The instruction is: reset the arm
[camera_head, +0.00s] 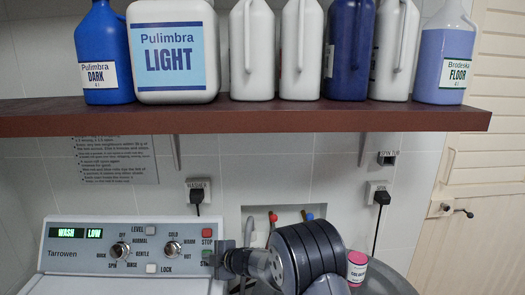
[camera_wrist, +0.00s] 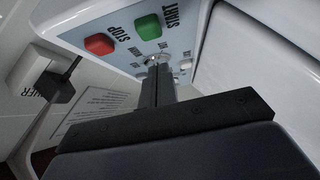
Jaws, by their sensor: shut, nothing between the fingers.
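My gripper (camera_head: 222,262) is at the right end of the washer's control panel (camera_head: 90,262) in the head view, close beside the green START button (camera_head: 207,257). My arm reaches to it from the lower right. In the wrist view my gripper (camera_wrist: 158,66) has its two dark fingers together, with nothing between them. Their tips lie over the panel just below the green START button (camera_wrist: 148,26) and right of the red STOP button (camera_wrist: 99,44). I cannot tell whether the tips touch the panel. The panel display is lit green and reads WASH LOW.
A brown shelf (camera_head: 240,118) with several bottles runs above the panel and arm. WASHER (camera_head: 196,196) and SPIN (camera_head: 381,198) plugs are on the wall.

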